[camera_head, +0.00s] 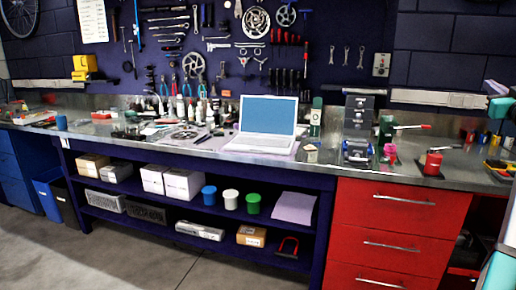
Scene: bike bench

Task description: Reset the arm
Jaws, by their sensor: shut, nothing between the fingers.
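Parts of my own arm, white and teal with a dark piece, show along the right edge of the head view. My gripper's fingers cannot be made out in this view. The arm parts stand in front of the right end of the workbench (262,165).
A white laptop (265,118) stands open mid-bench. A red drawer cabinet (395,225) sits below the bench's right part. Tools hang on the back wall. The floor (150,262) in front is clear.

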